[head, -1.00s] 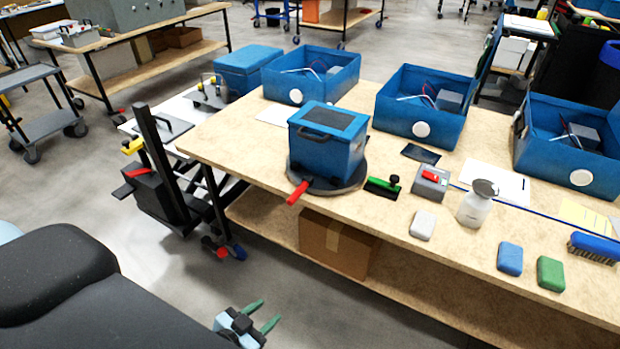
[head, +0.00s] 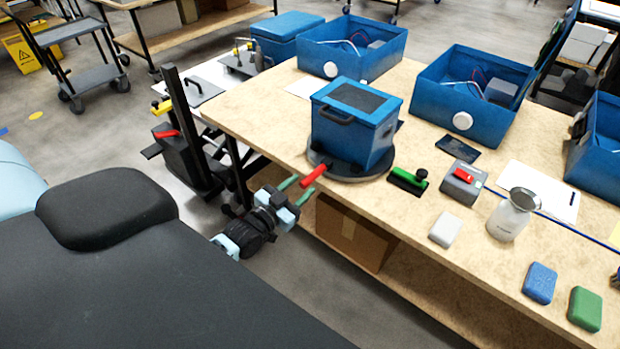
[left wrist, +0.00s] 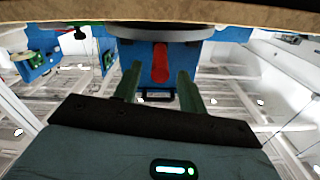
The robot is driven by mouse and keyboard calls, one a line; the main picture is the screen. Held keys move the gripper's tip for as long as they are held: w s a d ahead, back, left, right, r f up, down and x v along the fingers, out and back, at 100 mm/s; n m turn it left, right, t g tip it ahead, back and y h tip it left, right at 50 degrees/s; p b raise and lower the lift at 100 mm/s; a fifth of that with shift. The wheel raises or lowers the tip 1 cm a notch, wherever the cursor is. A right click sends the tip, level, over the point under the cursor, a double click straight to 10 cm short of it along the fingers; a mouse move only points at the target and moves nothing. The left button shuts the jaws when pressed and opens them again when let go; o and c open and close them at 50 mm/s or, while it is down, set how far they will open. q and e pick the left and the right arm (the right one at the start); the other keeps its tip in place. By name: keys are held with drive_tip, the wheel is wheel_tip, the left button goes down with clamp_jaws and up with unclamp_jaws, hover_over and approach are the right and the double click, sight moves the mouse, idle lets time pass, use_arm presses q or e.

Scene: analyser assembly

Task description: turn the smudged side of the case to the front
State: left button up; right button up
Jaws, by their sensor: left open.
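The blue case (head: 352,125) stands upright on a round grey turntable (head: 350,174) near the table's left front corner. It has a dark top panel and a black handle on the side that faces left and front. I see no clear smudge on its visible sides. The turntable's red handle (head: 314,175) sticks out over the front edge. My left gripper (head: 297,189) is open, its green fingers just in front of and below the red handle. In the left wrist view, the red handle (left wrist: 160,63) shows beyond and between the fingers (left wrist: 157,85), not gripped. My right gripper is out of view.
Open blue housings (head: 470,85) stand behind. A black post stand (head: 180,130) is left of the table.

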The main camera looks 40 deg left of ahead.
sight(310, 176)
use_arm(q)
drive_tip(key=shift+w+d, duration=0.2)
drive_tip(key=shift+w, duration=2.05)
drive_tip(key=shift+c, duration=0.2)
clamp_jaws()
